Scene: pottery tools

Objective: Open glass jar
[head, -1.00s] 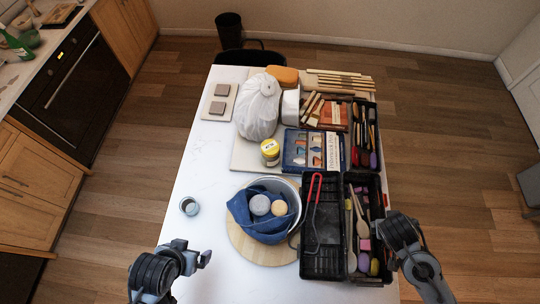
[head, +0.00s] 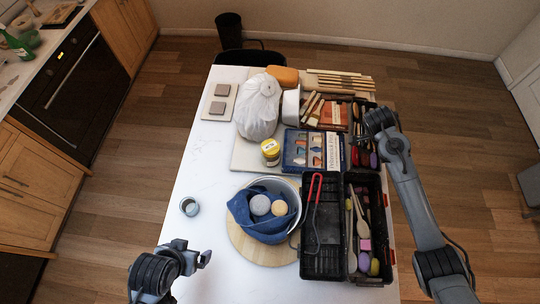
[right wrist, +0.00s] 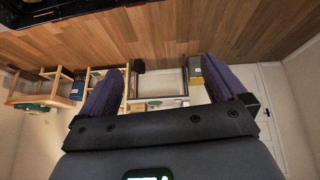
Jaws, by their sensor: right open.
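A small jar with a yellow lid and label (head: 270,152) stands upright near the middle of the white table in the head view. A small grey-rimmed round container (head: 189,206) stands alone at the table's left side; I cannot tell if it is glass. My right gripper (head: 376,121) is above the far right of the table, right of the yellow-lidded jar and apart from it. In the right wrist view its fingers (right wrist: 163,72) are spread with nothing between them. My left gripper (head: 196,248) is at the near left, open and empty, below the round container.
A bowl with a blue cloth (head: 245,221) and two round lumps stands on a round wooden board (head: 240,242). A black toolbox (head: 322,257) lies open on the right. A white bag (head: 258,108), paint box (head: 295,150) and brushes crowd the back. The left strip of table is mostly clear.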

